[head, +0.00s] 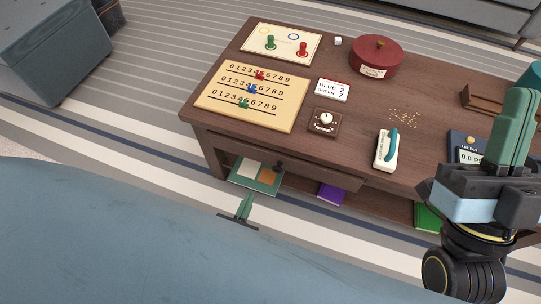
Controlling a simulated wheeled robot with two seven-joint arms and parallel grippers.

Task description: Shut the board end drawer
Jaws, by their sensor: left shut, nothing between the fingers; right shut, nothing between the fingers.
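The dark wooden table (360,145) has a counting board (225,108) and a pegged board at its left end. Below that end, the board end drawer (232,147) shows its brown front, with a dark knob (278,166). From this angle I cannot tell how far the drawer stands out. My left gripper (246,197) is shut and empty, low in front of the drawer and below the knob, with its arm mostly hidden. My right gripper (516,108) is shut and empty, over the table's right part, its green fingers pointing up the picture.
A red round box (377,58), a dial block (324,122), a white-and-teal object (385,150) and a scale (467,150) stand on the tabletop. Purple (331,194) and green (427,217) items show below. Striped floor is clear in front. A blue-grey block (50,50) stands far left.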

